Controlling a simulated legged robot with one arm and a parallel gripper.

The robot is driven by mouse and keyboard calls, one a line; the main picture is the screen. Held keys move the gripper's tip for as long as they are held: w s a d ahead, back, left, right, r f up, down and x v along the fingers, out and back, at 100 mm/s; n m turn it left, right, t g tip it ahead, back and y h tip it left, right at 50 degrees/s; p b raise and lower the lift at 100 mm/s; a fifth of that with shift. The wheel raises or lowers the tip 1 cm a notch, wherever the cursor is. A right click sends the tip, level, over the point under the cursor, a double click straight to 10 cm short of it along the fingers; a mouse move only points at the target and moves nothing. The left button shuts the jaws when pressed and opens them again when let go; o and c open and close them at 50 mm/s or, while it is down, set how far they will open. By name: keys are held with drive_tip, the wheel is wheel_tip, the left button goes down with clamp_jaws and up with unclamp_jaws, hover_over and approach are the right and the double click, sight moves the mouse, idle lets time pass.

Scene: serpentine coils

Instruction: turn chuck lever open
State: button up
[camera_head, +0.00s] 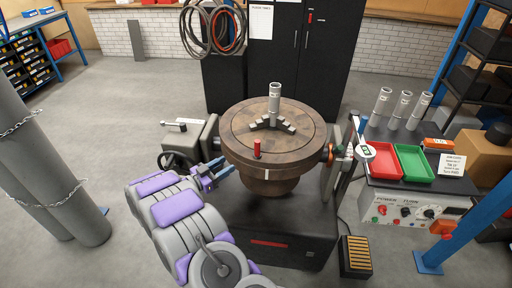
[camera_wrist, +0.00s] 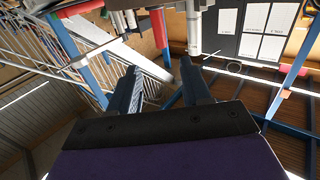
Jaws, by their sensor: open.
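The round brown chuck table (camera_head: 235,138) stands on a dark base, with stepped jaws around an upright grey tube (camera_head: 275,100). A short red-handled lever (camera_head: 257,149) stands upright at its front rim. My gripper (camera_head: 216,172) is at the table's left side, left of and slightly below the red lever, and apart from it. In the wrist view, my gripper (camera_wrist: 160,78) has its two fingers spread with nothing between them. An upright red cylinder (camera_wrist: 158,28) beyond the fingertips looks like the lever handle. A grey tube (camera_wrist: 194,27) hangs in view to its right.
A handwheel bracket (camera_head: 180,155) is just left of the chuck, close to my arm. At right are a red tray (camera_head: 383,162), a green tray (camera_head: 414,161) and a control box (camera_head: 420,208). A foot pedal (camera_head: 356,257) lies on the floor.

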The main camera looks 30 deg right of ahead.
sight(257, 146)
drive_tip(key=b+x, duration=0.2)
drive_tip(key=x, duration=1.4)
drive_tip(key=shift+w+d, duration=0.1)
clamp_jaws()
